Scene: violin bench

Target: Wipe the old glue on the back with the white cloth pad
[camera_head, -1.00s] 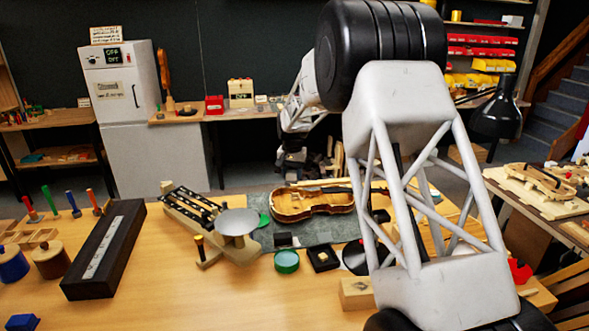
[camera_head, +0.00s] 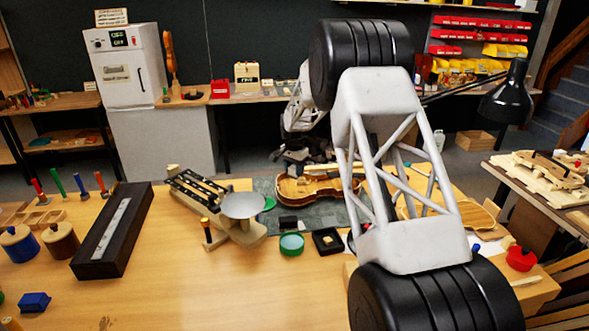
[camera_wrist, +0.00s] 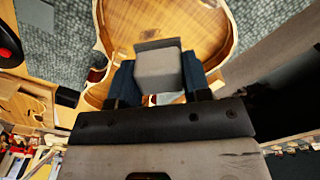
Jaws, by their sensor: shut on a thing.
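The open violin body (camera_head: 318,190), honey-brown with a raised rim, lies on the grey-green mat on the bench. It also shows in the wrist view (camera_wrist: 215,30), where its bare wood fills the upper middle. My gripper (camera_head: 300,158) is at the far edge of the violin in the head view. In the wrist view its two dark blue fingers (camera_wrist: 158,78) are shut on a pale grey-white block, the cloth pad (camera_wrist: 158,65). The pad is over the wood; I cannot tell whether it touches. I cannot make out the old glue; the pad and gripper hide part of the wood.
A scale with a round pan (camera_head: 242,205) stands left of the violin. A green round tin (camera_head: 291,243) and a small black box (camera_head: 327,240) stand in front. A long dark case (camera_head: 112,230) lies farther left. The front middle of the bench is clear.

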